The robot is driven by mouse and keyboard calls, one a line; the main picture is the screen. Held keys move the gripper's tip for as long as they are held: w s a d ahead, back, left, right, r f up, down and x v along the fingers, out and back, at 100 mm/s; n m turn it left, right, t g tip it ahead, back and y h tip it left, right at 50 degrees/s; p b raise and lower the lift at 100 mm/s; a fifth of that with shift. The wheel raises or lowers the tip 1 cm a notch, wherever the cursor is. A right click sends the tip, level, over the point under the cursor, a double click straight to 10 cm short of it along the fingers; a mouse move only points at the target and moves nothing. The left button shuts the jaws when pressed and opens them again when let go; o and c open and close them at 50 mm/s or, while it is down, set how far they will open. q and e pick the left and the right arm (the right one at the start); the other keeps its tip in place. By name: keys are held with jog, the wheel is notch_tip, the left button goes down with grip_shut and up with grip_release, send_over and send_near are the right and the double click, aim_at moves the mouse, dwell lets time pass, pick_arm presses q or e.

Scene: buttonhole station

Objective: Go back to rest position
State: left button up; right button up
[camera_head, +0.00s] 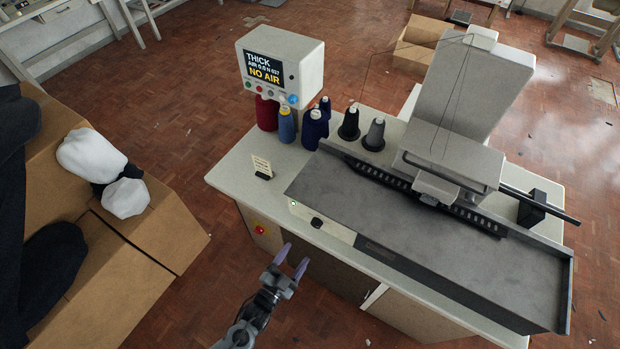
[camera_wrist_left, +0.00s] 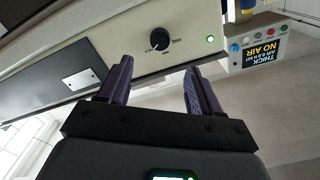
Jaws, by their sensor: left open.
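My left gripper (camera_head: 291,261) reaches up from the bottom of the head view, in front of the near left edge of the sewing station (camera_head: 237,178). Its two purple fingers are apart with nothing between them. In the left wrist view the open fingers (camera_wrist_left: 155,88) point toward the machine's front panel (camera_wrist_left: 140,50), which has a black knob (camera_wrist_left: 160,39) and a lit green light (camera_wrist_left: 211,39). I cannot tell the exact gap to the panel. My right gripper is not in view.
A control box (camera_head: 281,62) reads "THICK" and "NO AIR". Several thread cones (camera_head: 314,130) stand beside it. An open cardboard box (camera_head: 150,225) with dark and white cloth is at left. A red button (camera_head: 260,229) is on the station's side. Floor between box and station is clear.

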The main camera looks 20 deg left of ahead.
pick_arm(q)
jog(key=s+a+r+n+g+y, duration=0.2)
jog(key=s+a+r+n+g, duration=0.15)
jog(key=r+g, duration=0.4)
jog(key=s+r+n+g+p, duration=0.1)
jog(key=s+r+g, duration=0.2)
jog(key=s, duration=0.3)
jog(key=s+r+n+g, duration=0.1)
jog(key=s+r+g, duration=0.25)
jog(key=s, duration=0.35)
notch_tip(320, 180, up, 23)
jog(key=p, duration=2.4)
jog(key=shift+w+a+r, duration=0.15)
jog(key=shift+w+a, duration=0.15)
jog(key=shift+a, duration=0.05)
